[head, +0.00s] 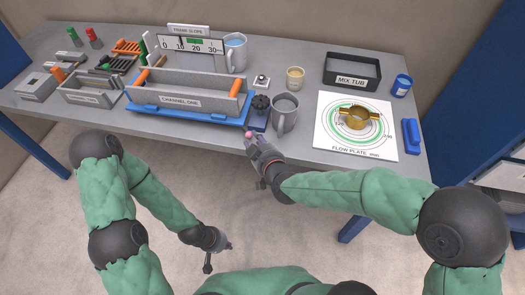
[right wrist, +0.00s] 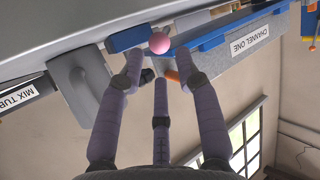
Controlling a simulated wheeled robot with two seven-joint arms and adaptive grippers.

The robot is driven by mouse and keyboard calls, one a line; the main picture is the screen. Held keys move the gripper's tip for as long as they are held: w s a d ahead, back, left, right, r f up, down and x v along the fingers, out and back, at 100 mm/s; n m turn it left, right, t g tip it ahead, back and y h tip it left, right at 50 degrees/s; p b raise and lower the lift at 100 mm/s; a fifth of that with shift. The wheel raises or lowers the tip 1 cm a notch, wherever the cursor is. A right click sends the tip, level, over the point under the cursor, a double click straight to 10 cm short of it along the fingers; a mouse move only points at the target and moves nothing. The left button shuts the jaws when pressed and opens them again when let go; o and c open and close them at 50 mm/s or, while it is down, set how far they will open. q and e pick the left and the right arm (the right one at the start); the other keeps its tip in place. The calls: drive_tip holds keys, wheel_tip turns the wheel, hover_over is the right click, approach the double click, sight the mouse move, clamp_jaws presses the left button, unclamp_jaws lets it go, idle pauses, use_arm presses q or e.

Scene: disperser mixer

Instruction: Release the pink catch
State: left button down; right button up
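The pink catch (head: 248,134) is a small round ball at the table's front edge, below the blue base with the black knob (head: 261,102). In the right wrist view the pink ball (right wrist: 159,43) shows just beyond the fingertips, in front of a blue part. My right gripper (head: 256,146) is at the catch with its fingers spread. In the right wrist view the fingers (right wrist: 159,72) stand apart around the line to the ball, and I cannot tell whether any touches it. My left gripper (head: 220,254) hangs low in front of the table, empty, its fingers apart.
The channel one trough (head: 190,92) lies on a blue tray (head: 185,114) left of the catch. Further right are the flow plate (head: 331,138) with a brass ring (head: 358,117) and the black mix tub (head: 351,72).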

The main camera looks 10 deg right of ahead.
drive_tip(key=v, duration=0.7)
idle(0.5)
drive_tip(key=s+d+f+m+g+p, duration=0.1)
drive_tip(key=s+d+f+m+g, duration=0.15)
drive_tip(key=f, duration=0.65)
drive_tip(key=s+d+f+m+g, duration=0.1)
drive_tip(key=s+f+m+g, duration=0.2)
drive_tip(key=f, duration=0.5)
drive_tip(key=s+d+f+m+g+p, duration=0.15)
drive_tip(key=f+g, duration=0.25)
drive_tip(key=f, duration=0.5)
drive_tip(key=s+f+m+g, duration=0.1)
drive_tip(key=s+f+g, duration=0.2)
drive_tip(key=s+f, duration=0.3)
drive_tip(key=shift+s+a+f, duration=0.15)
drive_tip(key=shift+s, duration=0.9)
